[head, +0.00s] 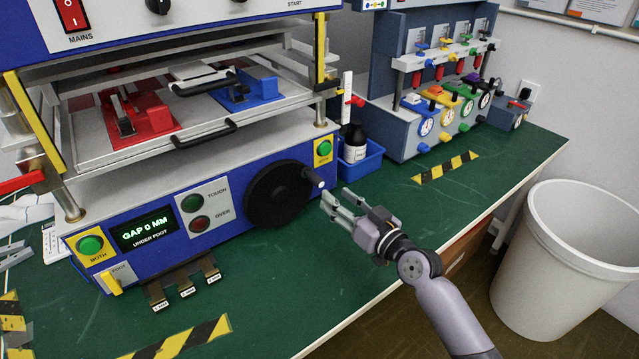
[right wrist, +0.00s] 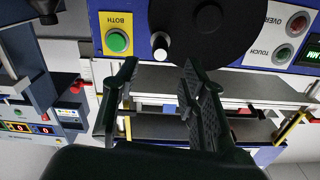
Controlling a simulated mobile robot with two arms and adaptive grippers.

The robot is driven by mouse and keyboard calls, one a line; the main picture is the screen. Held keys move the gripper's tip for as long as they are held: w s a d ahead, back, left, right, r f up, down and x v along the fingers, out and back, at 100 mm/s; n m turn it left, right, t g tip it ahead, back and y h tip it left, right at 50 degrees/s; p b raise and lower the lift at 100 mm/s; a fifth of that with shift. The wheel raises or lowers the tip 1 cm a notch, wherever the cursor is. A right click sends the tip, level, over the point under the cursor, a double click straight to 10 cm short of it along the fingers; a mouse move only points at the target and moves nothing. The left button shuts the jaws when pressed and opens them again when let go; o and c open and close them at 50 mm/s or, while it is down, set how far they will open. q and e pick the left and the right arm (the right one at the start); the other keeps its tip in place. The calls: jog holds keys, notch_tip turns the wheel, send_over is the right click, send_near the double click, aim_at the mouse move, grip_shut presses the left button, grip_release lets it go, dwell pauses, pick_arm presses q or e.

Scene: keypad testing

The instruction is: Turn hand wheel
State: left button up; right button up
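The black hand wheel (head: 272,196) is on the front panel of the blue and white press, right of centre. In the right wrist view, which is upside down, the knob (right wrist: 160,48) shows just beyond the gap between the two fingertips (right wrist: 157,68), and the wheel (right wrist: 205,30) is beyond the right-hand finger. I cannot make out my left gripper.
A lit display (head: 145,230) reads GAP 0 MM. A green button (head: 323,148) on a yellow plate sits above the knob. A blue bin (head: 360,165) with a dark bottle stands behind my gripper. The green bench (head: 300,275) is clear in front of the wheel.

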aim_at(319, 183)
jog(key=b+x, duration=0.1)
jog(key=x, duration=0.7)
jog(key=shift+b, duration=0.35)
grip_shut()
dwell(0.4)
